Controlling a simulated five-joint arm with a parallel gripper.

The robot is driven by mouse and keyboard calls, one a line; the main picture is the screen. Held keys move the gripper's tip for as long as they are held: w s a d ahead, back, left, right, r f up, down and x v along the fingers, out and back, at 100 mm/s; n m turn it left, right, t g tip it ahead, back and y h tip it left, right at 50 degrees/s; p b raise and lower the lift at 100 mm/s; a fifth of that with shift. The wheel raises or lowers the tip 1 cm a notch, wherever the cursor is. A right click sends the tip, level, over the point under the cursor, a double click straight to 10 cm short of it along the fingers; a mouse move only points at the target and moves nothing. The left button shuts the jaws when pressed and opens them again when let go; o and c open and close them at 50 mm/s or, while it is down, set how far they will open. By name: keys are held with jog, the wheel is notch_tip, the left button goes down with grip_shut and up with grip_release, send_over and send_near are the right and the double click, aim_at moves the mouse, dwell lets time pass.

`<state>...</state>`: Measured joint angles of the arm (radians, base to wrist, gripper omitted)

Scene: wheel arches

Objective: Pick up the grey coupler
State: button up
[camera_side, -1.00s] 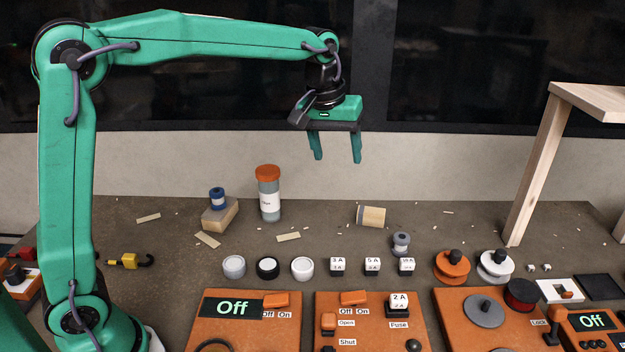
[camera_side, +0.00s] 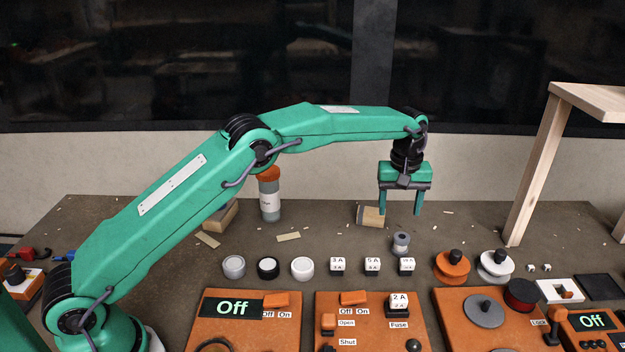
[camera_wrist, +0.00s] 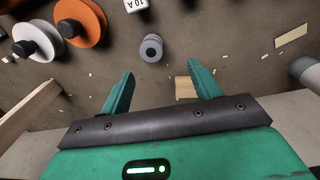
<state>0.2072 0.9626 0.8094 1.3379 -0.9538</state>
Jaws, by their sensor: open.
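The grey coupler (camera_side: 401,243) stands upright on the bench, just behind the white 10 A block. In the wrist view the coupler (camera_wrist: 151,48) shows as a round grey end with a dark centre, beyond the fingertips and roughly between their lines. My gripper (camera_side: 402,213) is open and empty, pointing down above and a little behind the coupler. In the wrist view the fingers of my gripper (camera_wrist: 162,75) are spread apart, and nothing is between them.
White fuse blocks (camera_side: 372,266) stand in a row in front, left of an orange spool (camera_side: 451,266) and a white spool (camera_side: 495,266). Orange panels (camera_side: 250,335) fill the front. A wooden frame (camera_side: 533,170) stands right.

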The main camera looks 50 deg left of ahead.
aim_at(402, 236)
jog(key=shift+n, duration=0.3)
jog(key=f, duration=0.2)
jog(key=w+d+f, duration=0.1)
jog(key=shift+d+f, duration=0.1)
jog(key=shift+f, duration=0.25)
jog(key=shift+f, duration=1.3)
jog(key=shift+f, duration=0.1)
jog(key=shift+w+f, duration=0.15)
jog(key=shift+f, duration=2.35)
jog(key=c, duration=1.1)
jog(key=shift+o, duration=0.2)
jog(key=shift+r, duration=0.15)
